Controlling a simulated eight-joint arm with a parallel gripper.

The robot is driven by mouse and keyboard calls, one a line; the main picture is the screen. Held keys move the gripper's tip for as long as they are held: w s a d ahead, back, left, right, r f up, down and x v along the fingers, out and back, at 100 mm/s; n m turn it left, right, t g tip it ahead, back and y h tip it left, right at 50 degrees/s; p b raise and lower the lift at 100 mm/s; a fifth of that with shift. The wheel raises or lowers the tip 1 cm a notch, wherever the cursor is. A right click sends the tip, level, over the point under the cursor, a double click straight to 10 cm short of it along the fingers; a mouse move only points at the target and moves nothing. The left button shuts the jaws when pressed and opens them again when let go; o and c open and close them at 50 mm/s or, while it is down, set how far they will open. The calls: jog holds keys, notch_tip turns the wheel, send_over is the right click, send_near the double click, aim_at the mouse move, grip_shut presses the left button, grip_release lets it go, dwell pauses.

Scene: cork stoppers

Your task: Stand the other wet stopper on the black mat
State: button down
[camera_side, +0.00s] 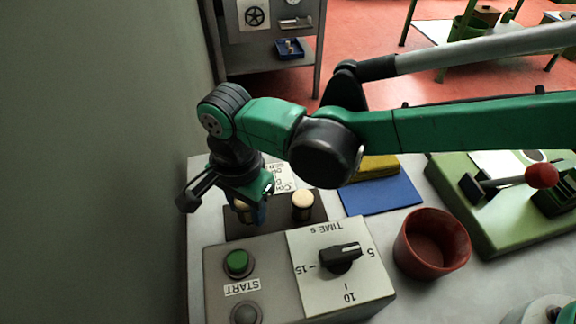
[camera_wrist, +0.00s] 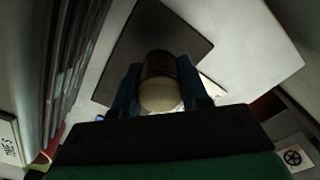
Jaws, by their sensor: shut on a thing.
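My gripper (camera_side: 250,212) is shut on a stopper (camera_wrist: 160,92), whose pale rounded end shows between the blue fingers in the wrist view. In the side view the held stopper is mostly hidden by the fingers. It is over the left part of the black mat (camera_side: 279,222), which also shows in the wrist view (camera_wrist: 185,35). I cannot tell whether it touches the mat. Another stopper (camera_side: 303,204), with a pale top and darker body, stands upright on the mat's right part.
A grey timer box (camera_side: 215,290) with a green button and black dial stands in front of the mat. A blue mat (camera_side: 385,197) with a yellow block (camera_side: 378,167) lies to the right. A red bowl (camera_side: 432,244) and a green press (camera_side: 480,215) stand farther right. A wall rises at left.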

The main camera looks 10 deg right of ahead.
jog(key=shift+f, duration=1.1)
jog(key=shift+f, duration=0.1)
jog(key=shift+c, duration=2.3)
grip_release()
